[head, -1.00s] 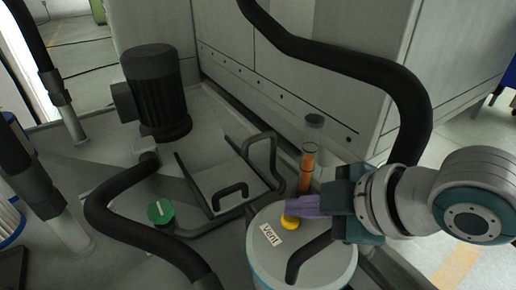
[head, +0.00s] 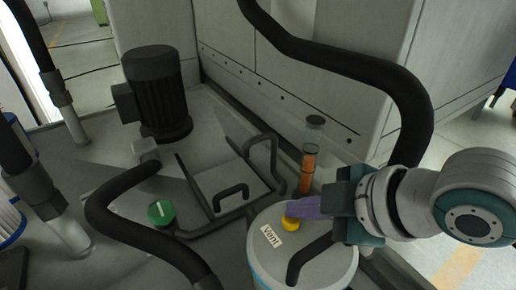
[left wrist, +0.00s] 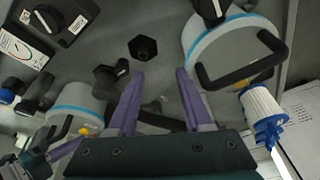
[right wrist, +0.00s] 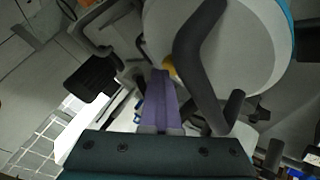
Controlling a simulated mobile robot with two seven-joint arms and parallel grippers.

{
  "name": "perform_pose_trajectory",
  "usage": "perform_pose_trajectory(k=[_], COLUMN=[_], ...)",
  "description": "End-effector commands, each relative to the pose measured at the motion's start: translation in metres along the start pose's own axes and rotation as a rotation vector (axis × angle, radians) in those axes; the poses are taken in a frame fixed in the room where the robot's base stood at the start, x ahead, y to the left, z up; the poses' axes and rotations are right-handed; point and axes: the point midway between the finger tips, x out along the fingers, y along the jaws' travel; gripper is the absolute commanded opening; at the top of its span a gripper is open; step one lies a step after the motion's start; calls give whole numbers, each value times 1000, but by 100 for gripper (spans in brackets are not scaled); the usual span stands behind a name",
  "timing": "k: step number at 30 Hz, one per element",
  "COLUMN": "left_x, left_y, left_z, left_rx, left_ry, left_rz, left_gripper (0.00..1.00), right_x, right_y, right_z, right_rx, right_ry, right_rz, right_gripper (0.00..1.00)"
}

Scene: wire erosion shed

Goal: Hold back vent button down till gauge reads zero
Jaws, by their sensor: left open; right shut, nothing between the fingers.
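The yellow vent button (head: 291,221) sits on a round grey canister lid (head: 325,260), beside a white "Vent" label (head: 271,236). My right gripper (head: 294,209) is shut and empty, its purple fingertips at the button's top. I cannot tell how far the button is pressed. In the right wrist view the closed fingers (right wrist: 160,75) partly cover the yellow button (right wrist: 169,66). A clear tube (head: 314,135) with an orange column stands behind the lid. A white dial (left wrist: 22,50) shows in the left wrist view; its reading is too small. My left gripper (left wrist: 157,75) is open and empty.
A black handle (head: 310,258) arches over the lid close to my right fingers. Another blue-banded canister (left wrist: 225,55) is near my left gripper.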

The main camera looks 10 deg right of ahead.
Motion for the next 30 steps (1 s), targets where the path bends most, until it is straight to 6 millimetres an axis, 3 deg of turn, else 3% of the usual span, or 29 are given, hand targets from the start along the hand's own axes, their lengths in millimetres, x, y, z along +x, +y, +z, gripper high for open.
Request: perform_pose_trajectory(k=[13, 25, 30], left_x=[-20, -21, -31], left_y=[-1, 0, 1], left_z=[-6, -7, -10], left_rx=[2, -4, -8], left_ry=[0, 1, 1], left_rz=[-2, 3, 6], left_gripper=[50, 50, 50], right_x=[-13, -13, -20], right_y=[9, 9, 14], right_z=[-8, -9, -14], right_rx=[0, 0, -1], right_ry=[-2, -1, 0], right_rz=[-1, 0, 0], right_gripper=[0, 0, 0])
